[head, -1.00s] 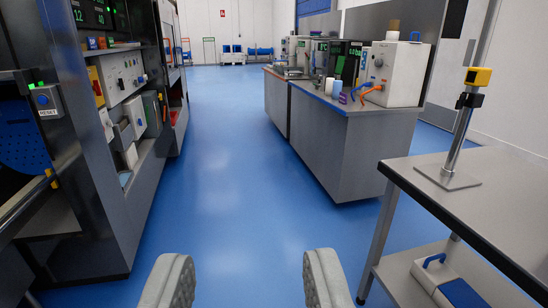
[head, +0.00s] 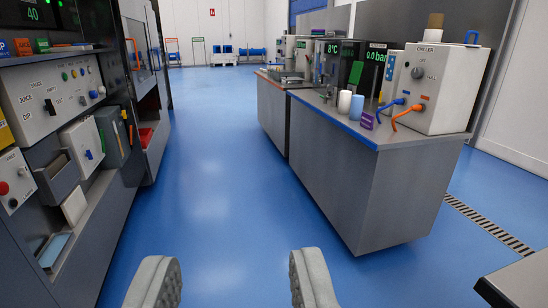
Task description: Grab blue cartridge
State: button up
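My gripper (head: 232,272) is open and empty, its two grey padded fingers wide apart at the bottom of the head view, above the blue floor. On the grey counter (head: 350,190) ahead to the right stand two small cylinders side by side, a white one (head: 344,102) and a pale blue one (head: 357,108). I cannot tell whether the pale blue one is the blue cartridge. A small purple item (head: 367,120) is beside them. All are well beyond my fingers.
A white chiller box (head: 433,85) with blue and orange hoses stands on the counter. A dispenser panel wall (head: 60,130) lines the left. A table corner (head: 515,285) juts in at lower right. The blue floor aisle (head: 215,180) between is clear.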

aim_at(357, 103)
jog(key=i, duration=1.7)
jog(key=i+j+z, duration=0.1)
jog(key=i+z, duration=0.3)
jog(key=i, duration=0.2)
jog(key=i+j+z, duration=0.35)
jog(key=i, duration=0.25)
jog(key=i+j+z, duration=0.75)
jog(key=i+j, duration=0.25)
jog(key=j, duration=0.1)
